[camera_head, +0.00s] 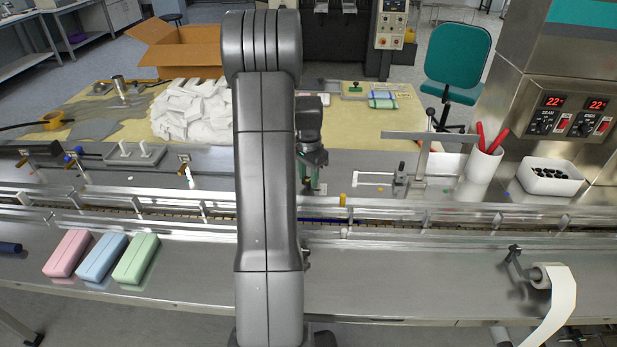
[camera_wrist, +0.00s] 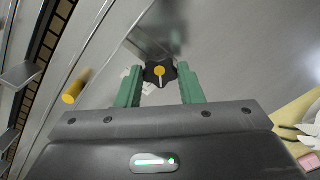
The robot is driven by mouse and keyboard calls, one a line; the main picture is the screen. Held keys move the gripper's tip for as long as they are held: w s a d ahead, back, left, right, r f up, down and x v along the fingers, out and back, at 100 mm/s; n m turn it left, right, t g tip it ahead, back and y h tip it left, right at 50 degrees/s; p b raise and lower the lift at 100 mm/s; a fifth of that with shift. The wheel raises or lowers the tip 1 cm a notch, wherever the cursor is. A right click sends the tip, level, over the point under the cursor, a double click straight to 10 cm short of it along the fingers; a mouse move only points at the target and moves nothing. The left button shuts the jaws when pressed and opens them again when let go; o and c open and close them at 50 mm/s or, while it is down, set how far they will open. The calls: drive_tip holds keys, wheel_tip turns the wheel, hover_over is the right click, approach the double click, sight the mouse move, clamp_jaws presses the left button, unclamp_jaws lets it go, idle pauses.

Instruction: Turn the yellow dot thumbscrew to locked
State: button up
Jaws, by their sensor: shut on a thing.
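The yellow dot thumbscrew (camera_wrist: 160,71) is a dark lobed knob with a yellow centre and a pale pointer line, seen from above in the wrist view. The line points toward the bottom of that picture, toward my gripper's body. My gripper (camera_wrist: 161,83) has its two green fingers on either side of the knob, shut on it. In the head view my gripper (camera_head: 313,160) reaches down to the metal deck behind the conveyor. The knob cannot be made out there. Pale markings beside the knob are partly hidden by the left finger, and I cannot read them.
A yellow cylinder (camera_wrist: 74,91) stands on the rail left of my gripper in the wrist view. A bracket on a post (camera_head: 401,180) and a white cup of red pens (camera_head: 483,163) stand to the right. Pink, blue and green blocks (camera_head: 101,257) lie in front of the conveyor.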

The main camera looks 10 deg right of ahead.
sight(309, 180)
drive_tip(key=m, duration=0.4)
drive_tip(key=shift+m+b, duration=0.3)
drive_tip(key=m, duration=0.4)
drive_tip(key=shift+m, duration=0.3)
drive_tip(key=shift+r, duration=0.1)
drive_tip(key=o, duration=1)
wheel_tip(309, 180, up, 14)
drive_tip(key=b, duration=0.1)
drive_tip(key=shift+f, duration=0.2)
